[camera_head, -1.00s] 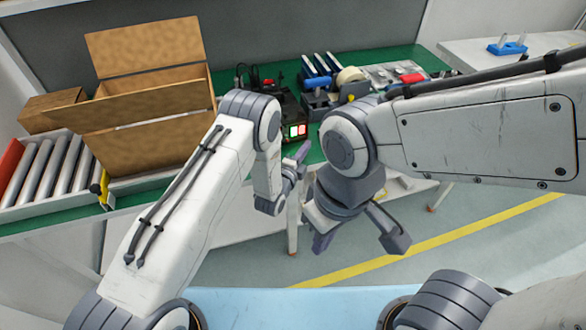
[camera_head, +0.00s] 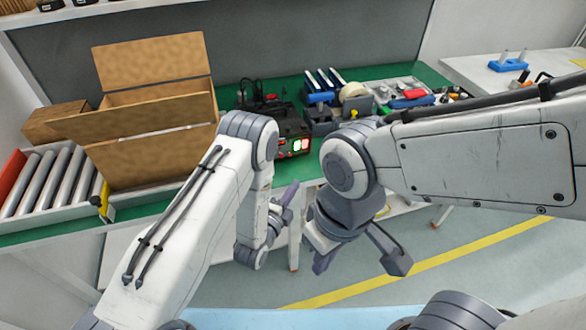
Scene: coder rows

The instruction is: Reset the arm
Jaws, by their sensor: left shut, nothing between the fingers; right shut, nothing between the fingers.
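My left arm comes in from the left. Its gripper (camera_head: 289,192) is shut and empty, in front of the green workbench's front edge. My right arm reaches in from the right, and its gripper (camera_head: 322,263) hangs lower, pointing down over the floor. It is shut and empty. Neither gripper touches any object that I can see. The two grippers are close side by side but look apart. My forearms hide part of the bench front.
On the green workbench (camera_head: 150,209) stand an open cardboard box (camera_head: 150,125), a roller rack (camera_head: 50,180), a black device with lit buttons (camera_head: 296,146), a tape roll (camera_head: 354,91) and tools. A side table (camera_head: 470,70) holds a blue holder (camera_head: 508,65). Floor in front is clear.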

